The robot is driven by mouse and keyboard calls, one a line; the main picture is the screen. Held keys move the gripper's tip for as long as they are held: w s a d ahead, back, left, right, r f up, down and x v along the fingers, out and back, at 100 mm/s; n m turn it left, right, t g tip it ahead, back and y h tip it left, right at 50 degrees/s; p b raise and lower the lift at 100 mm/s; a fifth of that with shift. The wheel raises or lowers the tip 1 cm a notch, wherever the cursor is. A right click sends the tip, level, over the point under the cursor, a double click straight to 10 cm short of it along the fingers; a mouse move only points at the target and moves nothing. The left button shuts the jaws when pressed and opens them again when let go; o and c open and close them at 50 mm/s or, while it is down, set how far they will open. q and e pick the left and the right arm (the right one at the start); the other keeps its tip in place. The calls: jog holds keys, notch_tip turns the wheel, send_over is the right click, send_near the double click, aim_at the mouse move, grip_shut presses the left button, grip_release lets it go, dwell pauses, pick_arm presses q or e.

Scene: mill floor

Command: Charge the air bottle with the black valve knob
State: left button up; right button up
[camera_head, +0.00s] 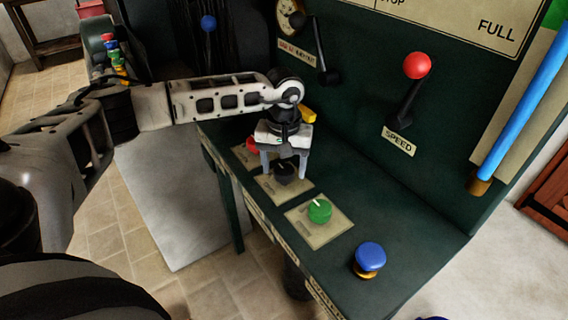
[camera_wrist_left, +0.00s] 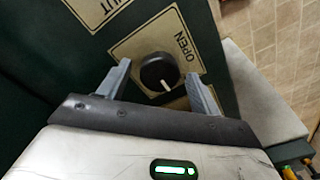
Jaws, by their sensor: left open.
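The black valve knob (camera_head: 286,172) sits on a cream plate on the dark green console ledge. In the left wrist view the black knob (camera_wrist_left: 159,72) is round with a white pointer line, and the plate reads OPEN to its right and, partly seen, "UT" at upper left. My left gripper (camera_head: 284,170) is open above the knob, with a finger on each side. In the left wrist view the fingers of the left gripper (camera_wrist_left: 160,88) stand apart, one either side of the knob's near part; I cannot tell whether they touch it. My right gripper is not in view.
A red knob (camera_head: 252,145), a green knob (camera_head: 320,210) and a blue button (camera_head: 369,257) share the ledge. A red-balled SPEED lever (camera_head: 417,66), a gauge (camera_head: 290,18) with a black handle, and a blue bar (camera_head: 525,95) are on the upright panel.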

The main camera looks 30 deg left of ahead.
pick_arm(q)
jog(key=c, duration=1)
jog(key=shift+o, duration=0.2)
